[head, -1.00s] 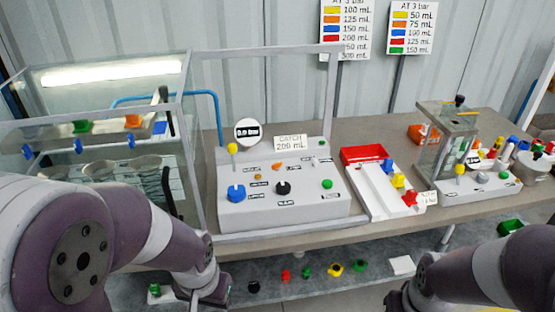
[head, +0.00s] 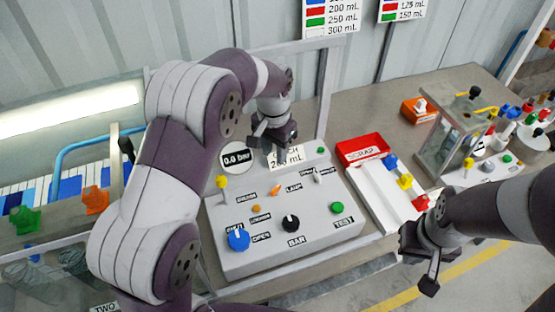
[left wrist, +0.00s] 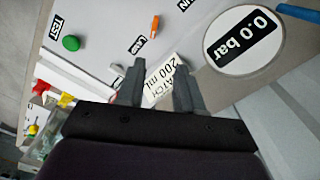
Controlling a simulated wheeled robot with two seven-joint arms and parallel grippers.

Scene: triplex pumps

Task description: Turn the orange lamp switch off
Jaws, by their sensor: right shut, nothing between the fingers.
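The orange lamp switch (head: 277,189) sits on the sloped top of the grey control panel (head: 250,260), by the "LAMP" label. It is a small lever tilted toward the upper right in the head view. In the left wrist view the orange switch (left wrist: 154,26) lies beyond the fingertips. My left gripper (head: 272,148) hangs near the panel's back edge, at the "CATCH 200 mL" sign, apart from the switch. In the left wrist view its fingers (left wrist: 160,72) are spread and empty. My right gripper (head: 422,268) is shut and empty, right of the panel.
Near the switch are a blue knob (head: 238,239), a black knob (head: 291,223), a green button (head: 337,208) and a yellow-topped lever (head: 222,183). The round gauge (head: 235,157) reads 0.0 bar. A red scrap tray (head: 362,149) stands to the right.

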